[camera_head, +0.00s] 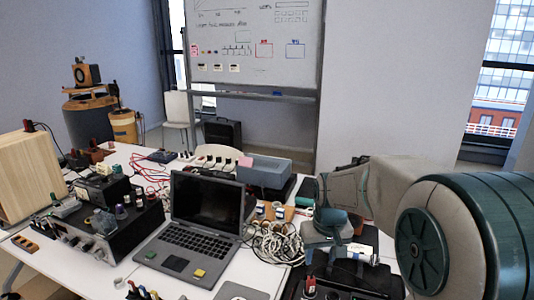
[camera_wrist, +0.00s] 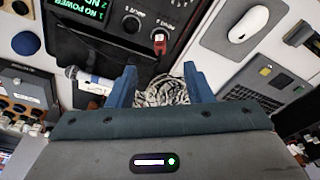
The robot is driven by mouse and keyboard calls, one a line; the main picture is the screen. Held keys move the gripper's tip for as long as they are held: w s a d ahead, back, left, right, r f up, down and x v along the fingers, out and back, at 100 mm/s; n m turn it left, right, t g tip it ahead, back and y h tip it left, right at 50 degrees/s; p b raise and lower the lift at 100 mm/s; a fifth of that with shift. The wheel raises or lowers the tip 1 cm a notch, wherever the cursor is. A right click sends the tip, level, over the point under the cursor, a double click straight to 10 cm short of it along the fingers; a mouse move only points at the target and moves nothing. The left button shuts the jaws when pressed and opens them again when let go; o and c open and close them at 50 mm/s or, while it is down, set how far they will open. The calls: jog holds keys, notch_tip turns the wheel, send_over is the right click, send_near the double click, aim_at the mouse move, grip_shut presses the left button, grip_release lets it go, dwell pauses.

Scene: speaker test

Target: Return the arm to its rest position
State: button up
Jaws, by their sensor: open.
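My gripper (camera_wrist: 160,86) is open, with its two blue fingers spread apart. Nothing is held between them. A bundle of coiled cable (camera_wrist: 165,93) shows in the gap, beyond the fingers. In the head view, my arm (camera_head: 430,220) reaches in from the right, over the right part of the table. The wrist end is above a black device there, and the fingers are hard to make out in that view.
A laptop (camera_head: 203,215) stands open mid-table, left of the coiled cable (camera_head: 275,242). Black instruments (camera_head: 95,225) and a wooden speaker box (camera_head: 27,175) are further left. A grey bin (camera_head: 265,172) stands behind. A panel with a green display (camera_wrist: 90,10) lies beyond my fingers.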

jog(key=s+r+m+t, duration=0.1)
jog(key=s+r, duration=0.1)
jog(key=s, duration=1.7)
jog(key=shift+s, duration=0.35)
jog(key=shift+a+r, duration=0.1)
jog(key=shift+c, duration=0.4)
dwell(0.6)
